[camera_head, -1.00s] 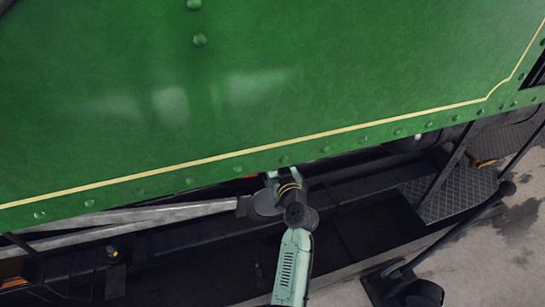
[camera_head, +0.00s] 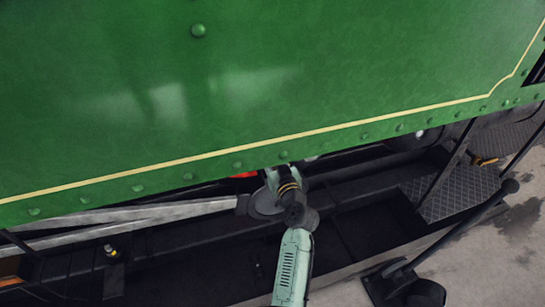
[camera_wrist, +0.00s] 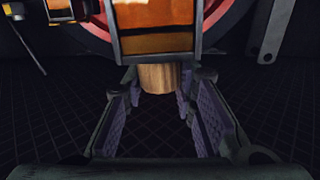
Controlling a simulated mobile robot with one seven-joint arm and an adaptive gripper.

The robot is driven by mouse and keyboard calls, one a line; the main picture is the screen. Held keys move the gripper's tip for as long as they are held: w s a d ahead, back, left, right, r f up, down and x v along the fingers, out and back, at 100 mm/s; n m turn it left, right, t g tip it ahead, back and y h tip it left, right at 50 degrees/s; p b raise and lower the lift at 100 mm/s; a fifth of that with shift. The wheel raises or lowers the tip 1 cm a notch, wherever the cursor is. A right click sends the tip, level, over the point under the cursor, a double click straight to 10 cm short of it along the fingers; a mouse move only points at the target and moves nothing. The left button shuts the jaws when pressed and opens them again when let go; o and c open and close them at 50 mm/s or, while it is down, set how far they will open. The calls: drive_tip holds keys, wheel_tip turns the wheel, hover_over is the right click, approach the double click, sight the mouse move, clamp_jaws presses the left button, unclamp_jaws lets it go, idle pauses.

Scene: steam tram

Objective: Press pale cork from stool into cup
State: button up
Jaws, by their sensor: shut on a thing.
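The pale cork (camera_wrist: 158,79) shows in the wrist view as a light brown cylinder between my fingertips. My gripper (camera_wrist: 159,86) is shut on it. Right above the cork in this view is a dark-framed amber vessel (camera_wrist: 155,28), which looks like the cup. It hides the cork's upper end, so I cannot tell whether the cork touches it or has entered it. In the head view my gripper (camera_head: 283,172) reaches under the lower edge of the green panel, and its fingertips and the cork are hidden. I see no stool.
The riveted green panel (camera_head: 250,85) overhangs my gripper. A grey rod (camera_head: 150,213) runs to its left. Behind the vessel are a red curved part (camera_wrist: 228,18) and a grey bar (camera_wrist: 272,32). A dark handrail (camera_head: 460,225) and tread plate stand at right.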

drive_tip(key=o, duration=0.8)
drive_tip(key=shift+o, duration=0.2)
drive_tip(key=v, duration=1.2)
